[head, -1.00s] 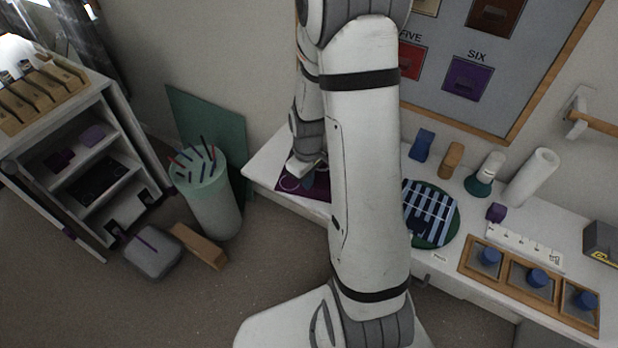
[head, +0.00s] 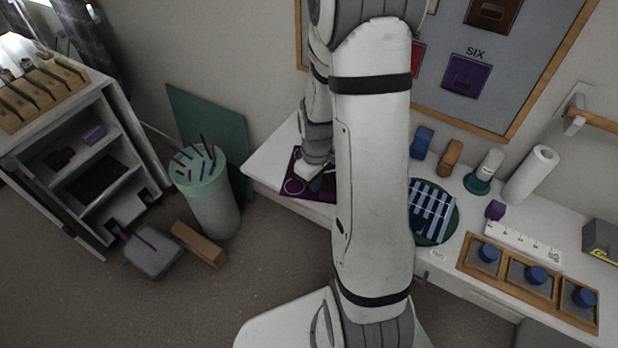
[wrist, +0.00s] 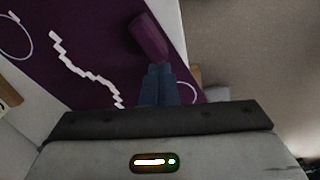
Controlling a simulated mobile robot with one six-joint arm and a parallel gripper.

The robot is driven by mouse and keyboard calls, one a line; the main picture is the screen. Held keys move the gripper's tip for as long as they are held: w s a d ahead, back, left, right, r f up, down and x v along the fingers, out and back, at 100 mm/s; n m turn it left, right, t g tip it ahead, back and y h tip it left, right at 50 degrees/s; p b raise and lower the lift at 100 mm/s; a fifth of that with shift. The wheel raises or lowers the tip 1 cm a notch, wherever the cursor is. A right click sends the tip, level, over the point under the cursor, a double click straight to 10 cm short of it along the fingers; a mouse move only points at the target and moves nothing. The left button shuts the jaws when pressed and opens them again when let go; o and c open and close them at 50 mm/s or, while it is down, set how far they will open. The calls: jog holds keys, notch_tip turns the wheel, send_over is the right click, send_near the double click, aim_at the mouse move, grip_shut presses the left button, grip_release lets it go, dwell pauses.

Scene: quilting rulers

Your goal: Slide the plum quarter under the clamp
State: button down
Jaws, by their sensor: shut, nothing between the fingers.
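A dark plum mat (head: 299,187) with white markings lies at the left end of the white table. In the wrist view the mat (wrist: 97,60) fills the upper left, with a white stepped line and ring outlines. A stubby plum piece (wrist: 149,37) lies on it near the edge, just beyond my fingertips; I take it for the plum quarter. My gripper (wrist: 158,70) is shut with its blue fingers together and empty. Whether they touch the piece I cannot tell. In the head view my gripper (head: 318,184) is low over the mat. I cannot make out a clamp.
Right of my arm are a round green mat with blue strips (head: 432,212), a wooden tray with blue knobs (head: 508,270) and a white roll (head: 531,174). A pale green bin (head: 212,205) stands left of the table. The floor drops away beyond the mat's edge.

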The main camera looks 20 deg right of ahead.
jog(key=w, duration=0.1)
jog(key=w+a, duration=0.1)
jog(key=w, duration=0.1)
jog(key=shift+w+a+f, duration=0.1)
jog(key=shift+a, duration=0.15)
jog(key=shift+w+a+r, duration=0.15)
jog(key=shift+w+r, duration=0.4)
jog(key=shift+r, duration=0.05)
notch_tip(320, 180, up, 8)
jog(key=s+a+r+m+t, duration=0.1)
jog(key=s+a+r+m, duration=0.1)
jog(key=s+r, duration=0.4)
jog(key=s+a+r+m+t, duration=0.1)
jog(key=s+a+r+m, duration=0.2)
jog(key=s+r, duration=0.3)
jog(key=s+a, duration=0.1)
jog(key=s, duration=0.2)
jog(key=shift+s+a+r+t+b, duration=0.25)
jog(key=shift+r+t+b, duration=0.05)
jog(key=shift+r+t, duration=0.1)
jog(key=shift+d, duration=0.1)
